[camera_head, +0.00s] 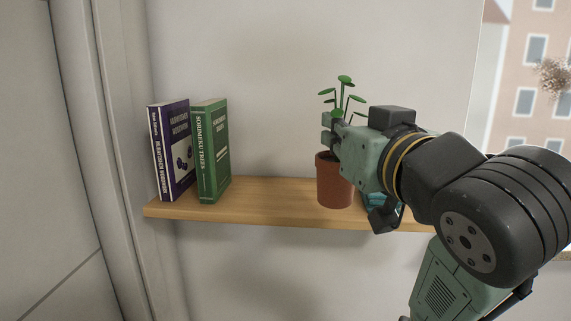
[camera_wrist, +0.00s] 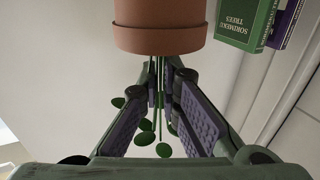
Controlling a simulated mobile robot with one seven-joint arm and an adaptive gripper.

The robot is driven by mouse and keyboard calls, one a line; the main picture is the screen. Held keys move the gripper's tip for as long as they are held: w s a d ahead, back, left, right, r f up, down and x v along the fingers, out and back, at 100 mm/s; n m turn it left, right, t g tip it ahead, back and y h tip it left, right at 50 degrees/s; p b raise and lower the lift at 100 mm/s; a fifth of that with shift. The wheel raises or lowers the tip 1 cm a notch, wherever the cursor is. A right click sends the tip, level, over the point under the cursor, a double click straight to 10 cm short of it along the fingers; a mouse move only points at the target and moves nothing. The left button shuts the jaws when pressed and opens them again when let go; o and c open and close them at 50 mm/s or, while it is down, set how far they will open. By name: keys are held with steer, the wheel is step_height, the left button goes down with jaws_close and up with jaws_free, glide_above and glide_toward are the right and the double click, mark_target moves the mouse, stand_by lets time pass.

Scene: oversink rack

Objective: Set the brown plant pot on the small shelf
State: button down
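The brown plant pot (camera_head: 335,182) is upright, with a green leafy plant (camera_head: 344,80) rising from it. In the head view its base overlaps the top of the wooden small shelf (camera_head: 270,198), right of the middle; I cannot tell whether it touches the board or hangs slightly above. My gripper (camera_head: 333,131) comes from the right, just above the pot's rim. In the wrist view the pot (camera_wrist: 160,28) is beyond the fingers, and the fingertips (camera_wrist: 160,92) close in around the plant's thin stems. Part of the plant is hidden by my gripper.
A purple book (camera_head: 172,150) and a green book (camera_head: 210,150) stand at the shelf's left end. A teal object (camera_head: 384,203) is partly hidden behind my gripper. Bare shelf lies between the green book and the pot. A wall is behind, and a window at right.

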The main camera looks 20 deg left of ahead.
steer(key=w+a+f+p, duration=0.3)
steer(key=w+a+f, duration=0.1)
steer(key=w+a, duration=0.5)
steer(key=shift+w+a+f, duration=0.15)
steer(key=shift+a+f, duration=0.25)
steer(key=shift+f, duration=0.15)
steer(key=c, duration=1.8)
jaws_free()
